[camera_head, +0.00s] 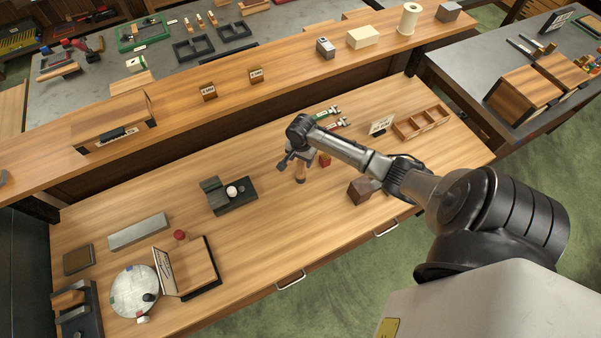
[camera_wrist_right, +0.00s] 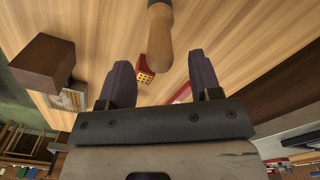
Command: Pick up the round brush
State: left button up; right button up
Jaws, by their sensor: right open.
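A turned wooden handle with a dark collar, which looks like the round brush (camera_wrist_right: 160,42), shows at the top of the right wrist view. Its rounded end lies just ahead of the gap between my fingers. In the head view the wooden handle (camera_head: 301,172) shows just below my right gripper (camera_head: 296,158), over the middle of the bench. My right gripper also shows in the right wrist view (camera_wrist_right: 162,82), with its two dark pads wide apart and nothing between them. The brush's far end is cut off in the wrist view. My left gripper is out of view.
A red block (camera_head: 324,160) lies close to the right of the handle. A dark brown block (camera_head: 360,190) stands farther right. A dark metal fixture (camera_head: 214,196) sits to the left. A wooden compartment tray (camera_head: 421,122) is at the right back. Bare bench lies in front.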

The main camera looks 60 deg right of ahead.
aim_at(300, 167)
jog(key=shift+a+f+b, duration=0.15)
jog(key=shift+f, duration=1.15)
jog(key=shift+a+f+b, duration=0.1)
jog(key=shift+f+b, duration=0.05)
jog(key=shift+f, duration=1.1)
jog(key=shift+c, duration=0.2)
jog(key=c, duration=0.9)
